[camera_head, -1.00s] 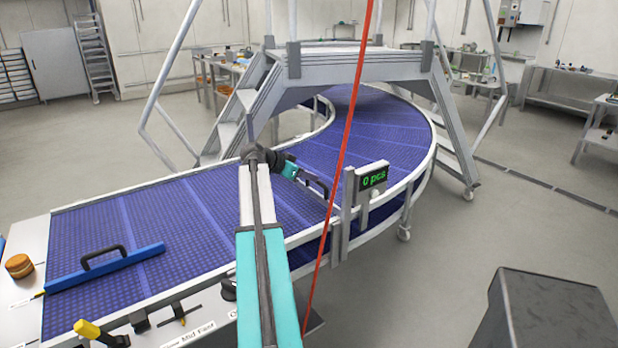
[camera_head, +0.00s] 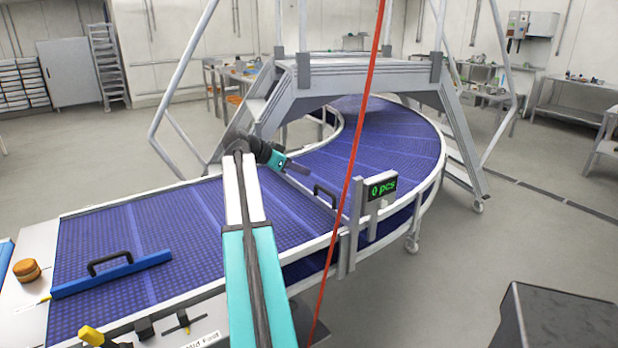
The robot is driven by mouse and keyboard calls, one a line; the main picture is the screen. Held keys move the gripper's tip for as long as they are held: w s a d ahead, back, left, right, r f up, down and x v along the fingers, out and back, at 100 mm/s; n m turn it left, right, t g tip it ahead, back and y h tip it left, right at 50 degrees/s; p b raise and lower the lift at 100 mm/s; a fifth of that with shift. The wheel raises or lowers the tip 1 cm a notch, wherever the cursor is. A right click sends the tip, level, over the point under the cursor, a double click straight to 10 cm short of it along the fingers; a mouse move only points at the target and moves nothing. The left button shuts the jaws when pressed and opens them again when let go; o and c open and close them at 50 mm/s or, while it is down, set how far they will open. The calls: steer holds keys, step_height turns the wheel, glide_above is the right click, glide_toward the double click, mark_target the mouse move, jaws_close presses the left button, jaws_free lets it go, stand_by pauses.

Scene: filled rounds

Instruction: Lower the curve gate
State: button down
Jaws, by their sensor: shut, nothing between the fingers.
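A black handle (camera_head: 325,193) stands at the belt's right edge where the curve begins, beside a grey post (camera_head: 350,228). I take it to be part of the curve gate; I cannot make out a gate panel or its height. My gripper (camera_head: 302,169), dark with a teal section, is shut and empty. It is above the belt, up and left of this handle, and looks apart from it. A blue bar (camera_head: 112,274) with a black handle lies across the belt at the left.
The blue curved conveyor (camera_head: 395,140) runs under a grey step bridge (camera_head: 362,68). A red cable (camera_head: 362,130) crosses the view. A round brown item (camera_head: 27,270) is at far left. A dark box (camera_head: 565,318) stands front right.

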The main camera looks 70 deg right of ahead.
steer(key=shift+v, duration=1.3)
steer(key=shift+r, duration=0.15)
